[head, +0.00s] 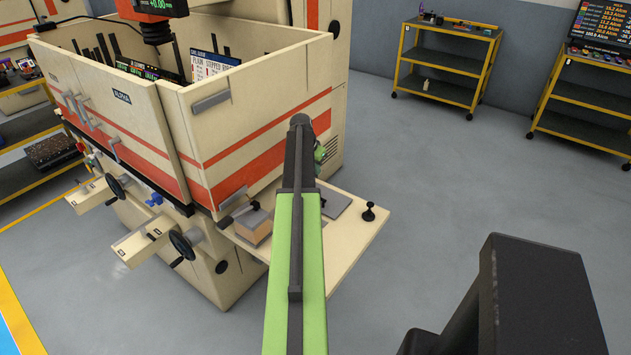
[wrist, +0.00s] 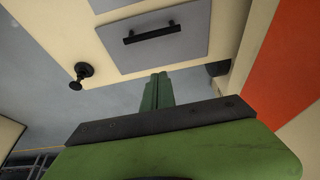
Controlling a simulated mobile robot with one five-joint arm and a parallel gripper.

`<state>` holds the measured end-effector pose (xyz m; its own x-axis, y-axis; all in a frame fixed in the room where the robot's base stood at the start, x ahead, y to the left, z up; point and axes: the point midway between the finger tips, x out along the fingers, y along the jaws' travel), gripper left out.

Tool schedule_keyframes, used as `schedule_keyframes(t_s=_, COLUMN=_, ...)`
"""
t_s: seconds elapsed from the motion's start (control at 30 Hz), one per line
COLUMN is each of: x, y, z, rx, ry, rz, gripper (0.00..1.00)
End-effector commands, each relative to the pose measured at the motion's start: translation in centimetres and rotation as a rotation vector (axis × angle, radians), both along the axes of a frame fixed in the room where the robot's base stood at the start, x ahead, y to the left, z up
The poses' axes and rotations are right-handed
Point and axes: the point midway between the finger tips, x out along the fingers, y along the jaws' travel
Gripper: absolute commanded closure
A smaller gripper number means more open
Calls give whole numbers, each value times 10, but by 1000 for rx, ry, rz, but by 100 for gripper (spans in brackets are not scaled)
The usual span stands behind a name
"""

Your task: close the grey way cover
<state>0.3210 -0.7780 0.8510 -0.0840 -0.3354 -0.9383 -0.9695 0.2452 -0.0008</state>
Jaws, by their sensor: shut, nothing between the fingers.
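The grey way cover (wrist: 165,38) is a flat grey panel with a black bar handle (wrist: 152,34), lying on a cream shelf at the side of the machine. In the head view, part of the grey cover (head: 334,201) shows to the right of my arm, which hides the rest. My gripper (wrist: 157,90) has green fingers, shut together with nothing between them. In the wrist view the fingertips are below the panel's lower edge, and the handle is farther up. In the head view my gripper (head: 319,152) is mostly behind my arm, above the shelf.
A black knob (head: 369,212) stands on the shelf (head: 345,243) to the right of the cover. A small box (head: 255,226) sits on the shelf left of my arm. The cream machine tank wall (head: 265,110) rises behind. Open grey floor lies to the right.

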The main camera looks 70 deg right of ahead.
Motion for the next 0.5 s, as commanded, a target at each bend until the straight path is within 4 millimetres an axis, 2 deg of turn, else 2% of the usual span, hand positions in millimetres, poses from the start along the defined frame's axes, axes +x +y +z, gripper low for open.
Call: schedule_keyframes(t_s=0.5, x=-13, y=-37, z=-103, rx=0, ry=0, rz=-6, gripper=100)
